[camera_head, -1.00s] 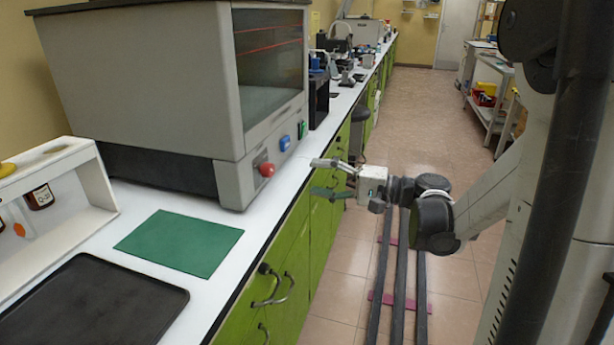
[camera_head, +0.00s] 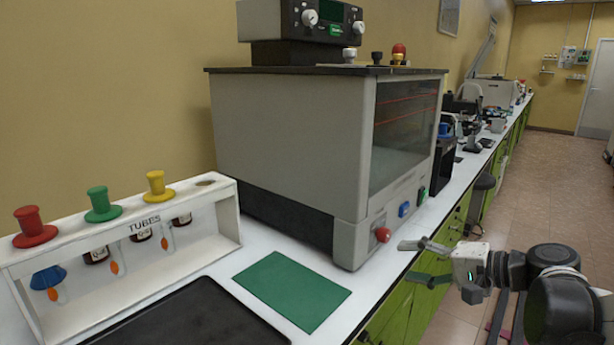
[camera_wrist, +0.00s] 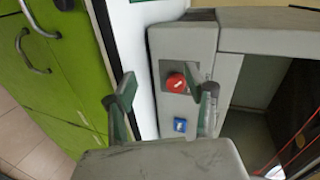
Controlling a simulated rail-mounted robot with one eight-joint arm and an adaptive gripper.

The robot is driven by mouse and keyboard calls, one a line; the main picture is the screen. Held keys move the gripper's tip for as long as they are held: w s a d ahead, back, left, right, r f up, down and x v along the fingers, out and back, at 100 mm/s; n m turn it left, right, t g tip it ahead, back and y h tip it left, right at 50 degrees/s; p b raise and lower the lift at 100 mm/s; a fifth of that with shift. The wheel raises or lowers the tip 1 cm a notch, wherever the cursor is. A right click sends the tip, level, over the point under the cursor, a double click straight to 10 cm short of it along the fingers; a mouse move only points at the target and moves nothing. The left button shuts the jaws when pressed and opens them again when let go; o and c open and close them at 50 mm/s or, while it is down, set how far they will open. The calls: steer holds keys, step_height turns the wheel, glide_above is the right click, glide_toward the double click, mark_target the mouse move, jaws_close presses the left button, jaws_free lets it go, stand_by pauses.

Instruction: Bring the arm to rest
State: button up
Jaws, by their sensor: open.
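My gripper (camera_head: 421,263) is open and empty. It is in front of the grey cabinet, by the bench's front edge and the green cupboard doors, at the lower right of the head view. Its two fingers are spread apart, and they also show in the wrist view (camera_wrist: 167,92). There the right finger overlaps the edge of the red button (camera_wrist: 175,83) on the cabinet front; I cannot tell the gap between them. My arm reaches in from the right, over the aisle.
The grey cabinet (camera_head: 290,145) stands on the white bench (camera_head: 243,258). A green mat (camera_head: 292,289), a black tray (camera_head: 190,318) and a white tube rack (camera_head: 218,241) with coloured stoppers are to its left. The aisle floor (camera_head: 560,180) is clear farther back.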

steer(key=s+a+r+n+g+h+p, duration=0.1)
steer(key=s+a+n+g+h+p, duration=0.35)
steer(key=s, duration=0.55)
steer(key=s+d+r+n+t+h+p, duration=0.2)
steer(key=s+r+h+p, duration=0.1)
steer(key=s+h, duration=0.3)
steer(key=shift+s+r+p, duration=0.4)
steer(key=shift+s, duration=0.45)
steer(key=shift+n, duration=0.25)
